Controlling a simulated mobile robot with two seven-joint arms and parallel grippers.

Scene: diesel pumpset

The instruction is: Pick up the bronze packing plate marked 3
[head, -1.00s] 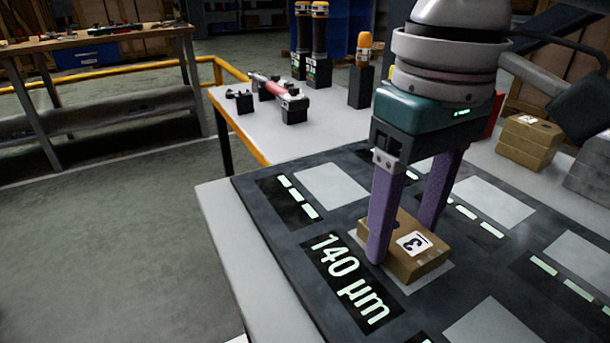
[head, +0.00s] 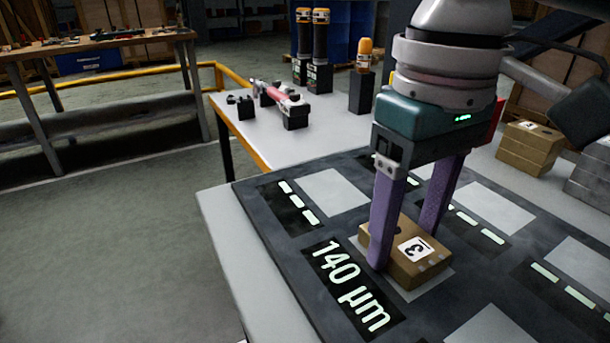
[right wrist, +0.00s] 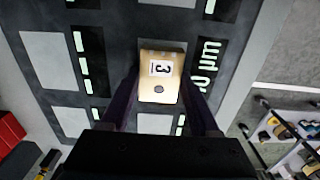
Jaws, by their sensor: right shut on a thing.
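The bronze packing plate marked 3 (head: 408,256) is a brown-gold block with a white label on top. It lies at a light square beside the "140 µm" marking on the dark mat. My right gripper (head: 403,238) comes down from above, and its two purple fingers are shut on opposite sides of the plate. In the right wrist view the plate (right wrist: 161,78) shows between the fingers (right wrist: 162,105), with its 3 label readable. I cannot tell whether the plate is clear of the mat. My left gripper is not in view.
The dark mat (head: 262,208) has several light squares and printed gap markings. A brown stack (head: 527,146) and a grey stack (head: 592,172) stand at the right. Behind are a red-and-grey tool (head: 285,97) and black cylinders with orange tops (head: 320,48).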

